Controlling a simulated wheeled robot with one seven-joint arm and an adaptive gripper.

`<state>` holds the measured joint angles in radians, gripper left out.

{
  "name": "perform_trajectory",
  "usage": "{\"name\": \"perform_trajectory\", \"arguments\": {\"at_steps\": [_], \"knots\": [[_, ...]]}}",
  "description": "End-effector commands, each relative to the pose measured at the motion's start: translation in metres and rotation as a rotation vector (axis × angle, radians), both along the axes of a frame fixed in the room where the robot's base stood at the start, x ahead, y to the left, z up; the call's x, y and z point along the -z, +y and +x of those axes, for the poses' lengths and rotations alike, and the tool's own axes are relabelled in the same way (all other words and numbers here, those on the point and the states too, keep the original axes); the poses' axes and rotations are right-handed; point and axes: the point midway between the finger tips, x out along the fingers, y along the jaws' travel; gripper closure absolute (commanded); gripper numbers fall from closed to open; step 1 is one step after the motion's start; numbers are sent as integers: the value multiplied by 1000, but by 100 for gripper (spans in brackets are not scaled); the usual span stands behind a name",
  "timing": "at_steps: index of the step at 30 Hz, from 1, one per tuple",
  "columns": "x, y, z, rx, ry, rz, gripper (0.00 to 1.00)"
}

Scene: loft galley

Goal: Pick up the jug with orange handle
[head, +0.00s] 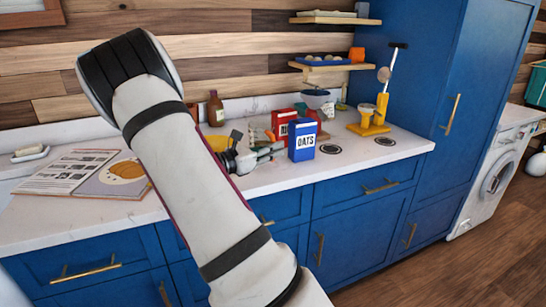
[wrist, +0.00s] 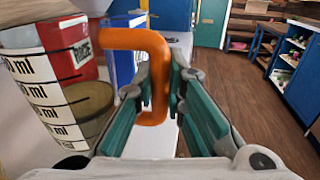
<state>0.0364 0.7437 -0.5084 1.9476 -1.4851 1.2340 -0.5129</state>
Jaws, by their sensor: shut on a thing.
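The jug (wrist: 40,75) is clear with black ml marks and fills the left of the wrist view. Its orange handle (wrist: 128,39) reaches across to the right, between the green finger pads. My gripper (wrist: 158,85) is shut on this handle. In the head view my gripper (head: 262,153) is over the counter beside the blue oats box; the jug is small there and hard to make out among the clutter. I cannot tell whether the jug's base touches the counter.
The blue oats box (head: 302,142) and a red box (head: 281,121) stand close by. A yellow stand (head: 370,124) is further right, a brown bottle (head: 215,109) behind. An open book (head: 85,173) lies left. Shelves (head: 330,65) hang above. Bare counter lies at the front.

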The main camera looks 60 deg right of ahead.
Motion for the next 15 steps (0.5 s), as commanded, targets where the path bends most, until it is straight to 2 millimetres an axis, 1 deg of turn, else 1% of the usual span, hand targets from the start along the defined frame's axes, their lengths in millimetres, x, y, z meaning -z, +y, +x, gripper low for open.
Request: {"name": "perform_trajectory", "arguments": {"at_steps": [1, 5, 9, 15], "knots": [[0, 9, -10, 0, 3, 3, 100], [-3, 29, -33, -1, 4, 4, 100], [-6, 52, -61, 0, 4, 3, 100], [-10, 82, -95, -1, 3, 2, 100]]}}
